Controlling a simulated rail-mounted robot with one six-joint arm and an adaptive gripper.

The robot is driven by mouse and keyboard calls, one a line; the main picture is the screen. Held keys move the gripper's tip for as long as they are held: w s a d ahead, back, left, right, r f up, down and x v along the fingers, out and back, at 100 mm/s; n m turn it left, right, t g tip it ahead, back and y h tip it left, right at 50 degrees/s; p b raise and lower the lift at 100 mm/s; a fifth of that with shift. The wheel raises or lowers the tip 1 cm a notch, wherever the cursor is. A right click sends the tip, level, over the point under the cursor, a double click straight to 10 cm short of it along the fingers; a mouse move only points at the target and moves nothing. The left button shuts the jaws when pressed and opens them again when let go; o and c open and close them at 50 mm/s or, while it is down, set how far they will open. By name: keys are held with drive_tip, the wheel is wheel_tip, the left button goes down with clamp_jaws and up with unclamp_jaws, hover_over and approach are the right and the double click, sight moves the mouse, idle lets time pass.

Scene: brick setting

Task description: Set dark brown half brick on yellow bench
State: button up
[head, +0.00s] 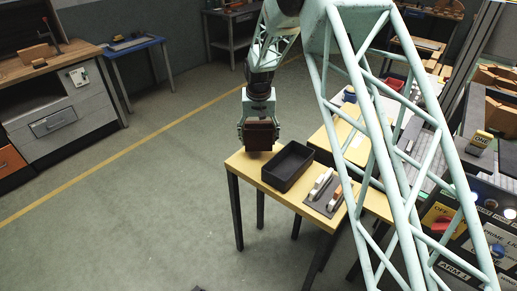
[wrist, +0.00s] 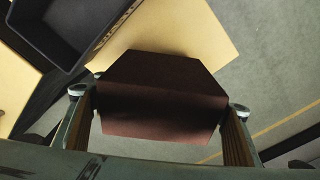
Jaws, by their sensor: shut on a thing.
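The dark brown half brick (head: 260,136) is between the fingers of my gripper (head: 259,133) at the left corner of the yellow bench (head: 250,166). In the wrist view the brick (wrist: 160,95) fills the space between the two fingers of my gripper (wrist: 165,120). My gripper is shut on it. The yellow bench top (wrist: 205,28) shows beneath and beyond the brick. I cannot tell whether the brick's underside touches the bench.
A black tray (head: 287,166) stands on the bench just right of the brick; it also shows in the wrist view (wrist: 75,45). A grey mat with small tools (head: 323,193) lies further right. Open floor (head: 140,205) lies left of the bench.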

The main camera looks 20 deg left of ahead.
sight(259, 126)
drive_tip(key=shift+f, duration=0.3)
drive_tip(key=shift+f+b, duration=0.35)
drive_tip(key=shift+f, duration=1.5)
drive_tip(key=shift+f, duration=0.1)
drive_tip(key=o, duration=1.2)
drive_tip(key=shift+c, duration=0.2)
drive_tip(key=shift+s+d+r+p, duration=0.1)
drive_tip(key=shift+s+r+p, duration=0.2)
drive_tip(key=shift+r, duration=1.7)
drive_tip(key=shift+s+d+r+p, duration=0.1)
drive_tip(key=shift+s+r+p, duration=0.15)
drive_tip(key=shift+r, duration=1.75)
drive_tip(key=shift+s+d+r+p, duration=0.1)
drive_tip(key=shift+s+r+p, duration=0.2)
drive_tip(key=shift+r, duration=1.7)
